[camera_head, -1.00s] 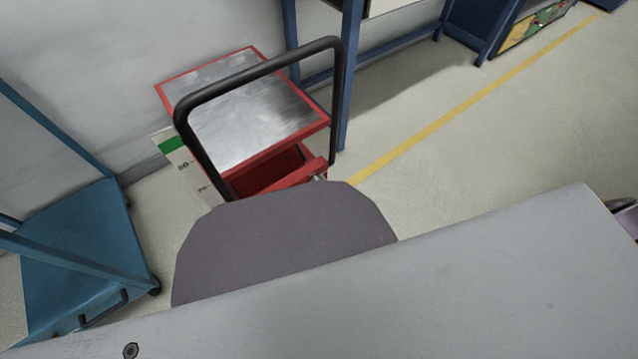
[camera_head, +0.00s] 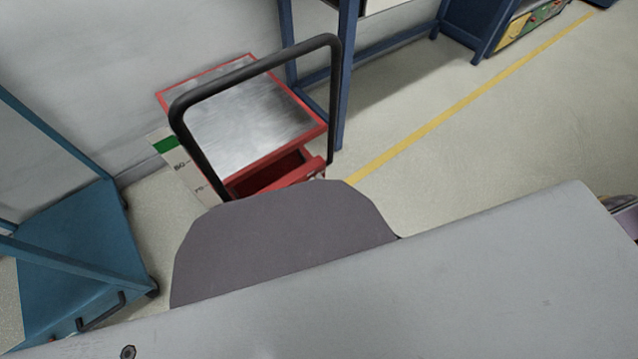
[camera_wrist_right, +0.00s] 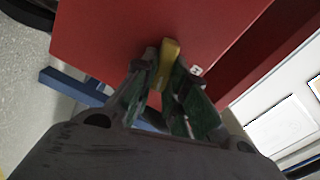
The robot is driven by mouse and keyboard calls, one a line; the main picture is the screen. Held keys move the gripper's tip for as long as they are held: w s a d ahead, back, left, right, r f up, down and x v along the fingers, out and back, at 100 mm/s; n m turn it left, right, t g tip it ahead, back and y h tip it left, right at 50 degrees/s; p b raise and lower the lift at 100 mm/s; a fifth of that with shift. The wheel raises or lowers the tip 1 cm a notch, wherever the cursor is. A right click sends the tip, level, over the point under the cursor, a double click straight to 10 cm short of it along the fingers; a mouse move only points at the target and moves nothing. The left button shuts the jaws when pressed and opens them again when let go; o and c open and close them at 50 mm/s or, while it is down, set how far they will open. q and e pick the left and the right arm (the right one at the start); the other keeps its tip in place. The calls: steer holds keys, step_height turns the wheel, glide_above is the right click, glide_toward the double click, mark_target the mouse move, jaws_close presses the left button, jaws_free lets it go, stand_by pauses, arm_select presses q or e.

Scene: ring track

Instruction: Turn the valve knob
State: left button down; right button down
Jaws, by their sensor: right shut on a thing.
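The valve knob (camera_wrist_right: 168,56) is a narrow yellow handle in front of a red panel (camera_wrist_right: 150,25) in the right wrist view. My right gripper (camera_wrist_right: 168,80) has its green-padded fingers on both sides of the knob and is shut on it. The fingers hide the knob's lower part. A small white label with a dark mark (camera_wrist_right: 196,71) is just right of the knob. In the head view the knob does not show. My left gripper is not in view.
A blue trolley (camera_head: 80,255) is at the left. A blue frame (camera_head: 345,80) stands behind. Open floor (camera_head: 490,140) lies at the right.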

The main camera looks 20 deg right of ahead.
steer(key=shift+d+f+m, duration=0.1)
steer(key=shift+f+m, duration=0.1)
steer(key=shift+m, duration=1.1)
steer(key=c, duration=1.4)
jaws_free()
steer(key=shift+c, duration=0.2)
steer(key=shift+s, duration=0.2)
steer(key=v, duration=1.1)
steer(key=shift+s+d, duration=0.15)
steer(key=shift+s, duration=0.15)
steer(key=shift+r, duration=0.1)
